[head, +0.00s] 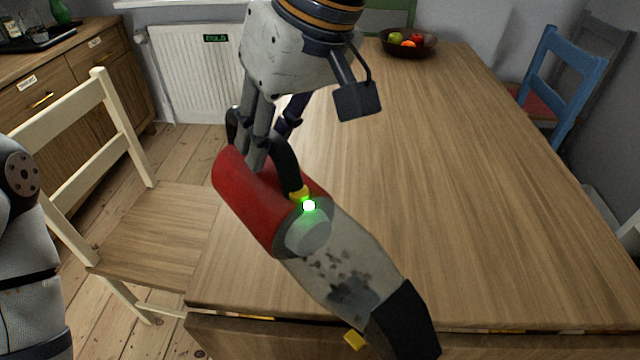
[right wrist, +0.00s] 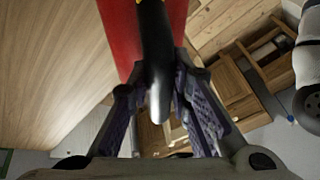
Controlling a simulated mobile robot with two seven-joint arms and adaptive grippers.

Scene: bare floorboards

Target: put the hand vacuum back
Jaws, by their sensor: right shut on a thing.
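The hand vacuum has a red body (head: 248,199), a black handle and a clear, dirt-specked dust bin ending in a black nozzle. A green light glows on it. My right gripper (head: 268,150) is shut on its black handle and holds it over the near left end of the table, nozzle toward me. In the right wrist view, the black handle (right wrist: 155,60) lies between the fingers of my right gripper (right wrist: 158,105), with the red body behind it. My left gripper is not in view; part of my left arm shows at the left edge. No holder for the vacuum is recognisable.
The wooden table (head: 450,180) is mostly clear, with a fruit bowl (head: 406,50) at its far end. A cream chair (head: 150,230) stands at the left and a blue chair (head: 556,80) at the far right. A wooden cabinet (head: 70,80) and white radiator (head: 190,75) stand behind.

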